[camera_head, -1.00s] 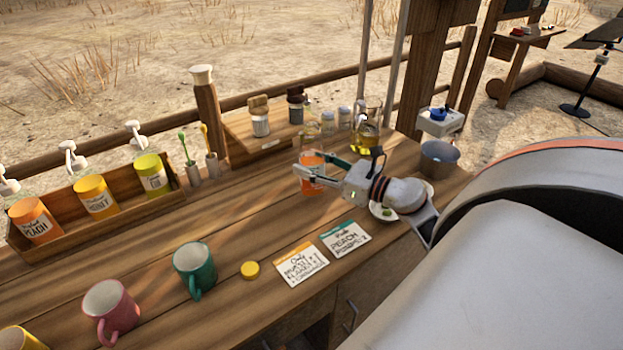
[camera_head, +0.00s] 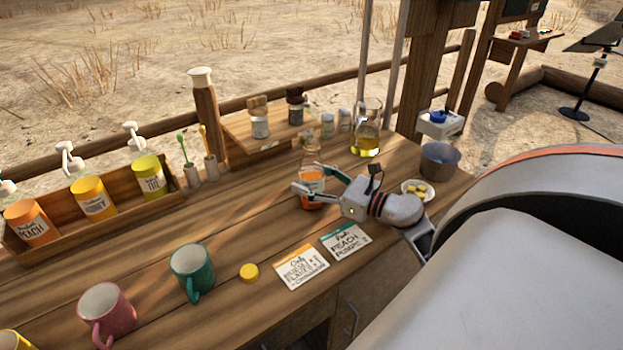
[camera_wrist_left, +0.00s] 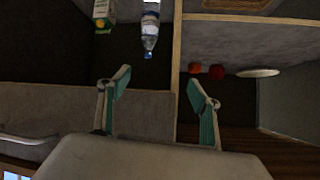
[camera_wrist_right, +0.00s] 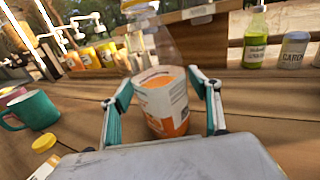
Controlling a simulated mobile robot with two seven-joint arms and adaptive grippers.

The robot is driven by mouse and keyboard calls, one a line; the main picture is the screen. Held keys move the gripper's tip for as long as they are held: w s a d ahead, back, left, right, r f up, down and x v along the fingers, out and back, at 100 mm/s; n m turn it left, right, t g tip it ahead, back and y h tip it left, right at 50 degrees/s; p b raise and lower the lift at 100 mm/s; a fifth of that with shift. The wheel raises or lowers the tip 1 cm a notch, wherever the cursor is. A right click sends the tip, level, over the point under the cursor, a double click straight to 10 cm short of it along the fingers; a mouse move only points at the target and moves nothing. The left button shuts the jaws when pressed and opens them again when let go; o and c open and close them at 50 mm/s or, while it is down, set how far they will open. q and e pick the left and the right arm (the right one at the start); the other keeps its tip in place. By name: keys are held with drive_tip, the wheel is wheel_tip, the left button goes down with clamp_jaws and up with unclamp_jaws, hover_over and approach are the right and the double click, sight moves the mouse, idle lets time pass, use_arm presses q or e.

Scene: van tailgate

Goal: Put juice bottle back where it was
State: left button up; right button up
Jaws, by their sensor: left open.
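The juice bottle (camera_head: 312,183), clear above with orange juice and a white-orange label, stands at the middle of the wooden counter. My right gripper (camera_head: 311,180) has its fingers on either side of it. In the right wrist view the bottle (camera_wrist_right: 163,103) is between the spread fingers (camera_wrist_right: 160,80), with a gap at the left finger; whether the right finger touches it I cannot tell. My left gripper (camera_wrist_left: 158,78) is open and empty, over a dark compartment with a water bottle (camera_wrist_left: 150,35) and a carton (camera_wrist_left: 104,12). It is outside the head view.
A raised wooden shelf (camera_head: 230,126) with shakers is behind the bottle. A glass jug (camera_head: 367,140), metal pot (camera_head: 440,160) and small plate (camera_head: 405,188) are right. Two cards (camera_head: 302,266), a yellow cap (camera_head: 249,271), mugs (camera_head: 192,270) and a pump-bottle rack (camera_head: 75,238) are left and front.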

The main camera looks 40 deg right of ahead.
drive_tip(key=shift+r, duration=0.25)
drive_tip(key=b+v, duration=0.2)
drive_tip(key=v, duration=0.9)
drive_tip(key=shift+s+f, duration=0.1)
drive_tip(key=shift+f, duration=0.05)
drive_tip(key=shift+s+d+b, duration=0.15)
drive_tip(key=shift+s+b, duration=0.15)
drive_tip(key=shift+s, duration=0.05)
